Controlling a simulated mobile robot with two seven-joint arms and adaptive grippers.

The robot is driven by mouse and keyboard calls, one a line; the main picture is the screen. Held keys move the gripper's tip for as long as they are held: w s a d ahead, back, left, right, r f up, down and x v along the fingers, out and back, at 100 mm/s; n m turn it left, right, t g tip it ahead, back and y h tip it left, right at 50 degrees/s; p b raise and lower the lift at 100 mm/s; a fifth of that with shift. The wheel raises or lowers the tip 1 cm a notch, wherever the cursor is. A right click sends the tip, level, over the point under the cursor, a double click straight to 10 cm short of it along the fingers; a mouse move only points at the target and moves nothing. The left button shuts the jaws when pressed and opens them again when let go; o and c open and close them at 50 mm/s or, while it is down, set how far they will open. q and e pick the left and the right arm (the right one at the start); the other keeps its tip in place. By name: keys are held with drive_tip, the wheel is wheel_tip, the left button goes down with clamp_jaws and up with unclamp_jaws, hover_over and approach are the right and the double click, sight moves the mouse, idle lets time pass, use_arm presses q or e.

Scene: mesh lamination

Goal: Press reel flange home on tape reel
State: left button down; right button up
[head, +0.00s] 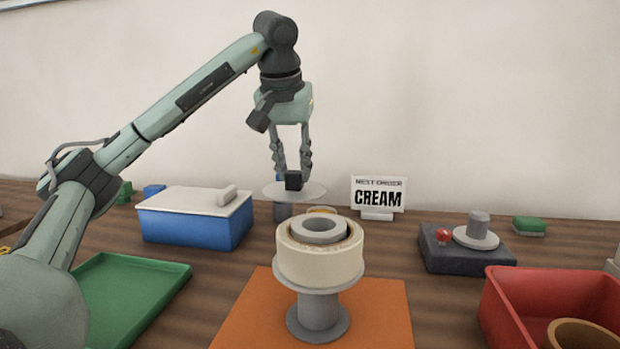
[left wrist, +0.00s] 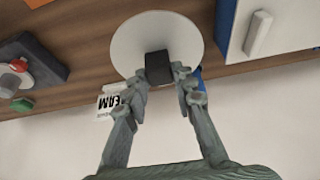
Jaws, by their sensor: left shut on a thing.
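The cream tape reel (head: 320,258) sits upright on a grey pedestal stand (head: 318,312), its grey core ring facing up. The reel flange (head: 312,190) is a thin pale disc with a dark knob (head: 293,180) at its centre. My left gripper (head: 292,177) is shut on that knob and holds the flange level in the air, behind and above the reel and apart from it. In the left wrist view the flange (left wrist: 158,30) and its dark knob (left wrist: 158,66) show between the fingertips (left wrist: 163,75). My right gripper is not in view.
An orange mat (head: 380,310) lies under the stand. A blue box with a white lid (head: 196,202) and a green tray (head: 130,295) are left. A "CREAM" sign (head: 378,195) stands behind. A dark device (head: 465,255) and a red bin (head: 550,290) are right.

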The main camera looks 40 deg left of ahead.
use_arm(q)
drive_tip(key=s+d+r+m+h+p, duration=0.1)
drive_tip(key=s+d+r+m, duration=0.4)
drive_tip(key=d, duration=0.3)
drive_tip(key=s+d+r+m+h+p, duration=0.1)
drive_tip(key=s+d+r+m+h, duration=0.1)
drive_tip(key=s+d+r+m, duration=0.2)
drive_tip(key=s+d+r, duration=0.1)
drive_tip(key=s+d, duration=0.2)
drive_tip(key=shift+s+d+m+t+h, duration=0.2)
drive_tip(key=shift+d+m+t+h, duration=0.1)
drive_tip(key=shift+d+m, duration=0.1)
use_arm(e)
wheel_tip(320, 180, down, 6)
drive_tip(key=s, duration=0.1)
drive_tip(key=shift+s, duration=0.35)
use_arm(q)
drive_tip(key=shift+f, duration=0.2)
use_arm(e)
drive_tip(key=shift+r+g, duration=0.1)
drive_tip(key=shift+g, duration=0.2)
